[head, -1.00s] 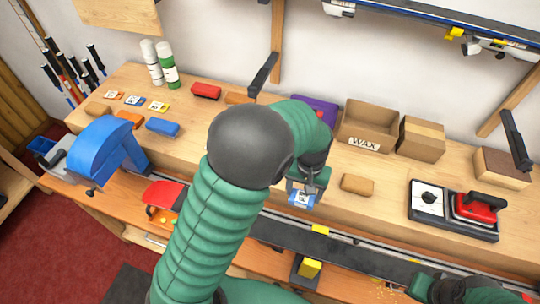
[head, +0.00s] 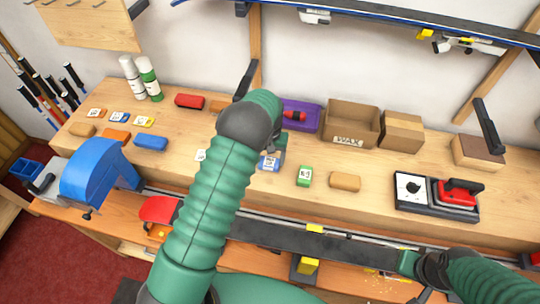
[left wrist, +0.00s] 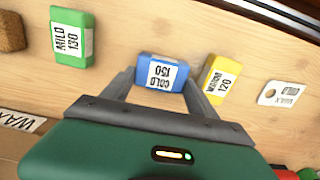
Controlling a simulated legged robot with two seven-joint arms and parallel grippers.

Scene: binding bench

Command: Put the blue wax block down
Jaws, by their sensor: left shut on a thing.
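The blue wax block (head: 269,163), labelled COLD 150, is between the fingers of my left gripper (head: 277,151) in the head view. In the left wrist view the blue block (left wrist: 150,64) sits between the two fingertips of the shut gripper (left wrist: 160,82). It is at or just above the wooden bench top (head: 232,211); I cannot tell whether it touches. A green block (left wrist: 72,36), MILD 130, and a yellow block (left wrist: 220,80), WARM 120, are on either side of it. The yellow one is very near a finger. My right gripper (head: 407,262) is low at the right, its fingers unclear.
The green block (head: 304,176) and a tan block (head: 345,181) stand right of the gripper. Behind are a purple tray (head: 300,117) and a WAX box (head: 350,125). A waxing iron (head: 456,193) is at the right. A dark ski (head: 300,240) runs along the front.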

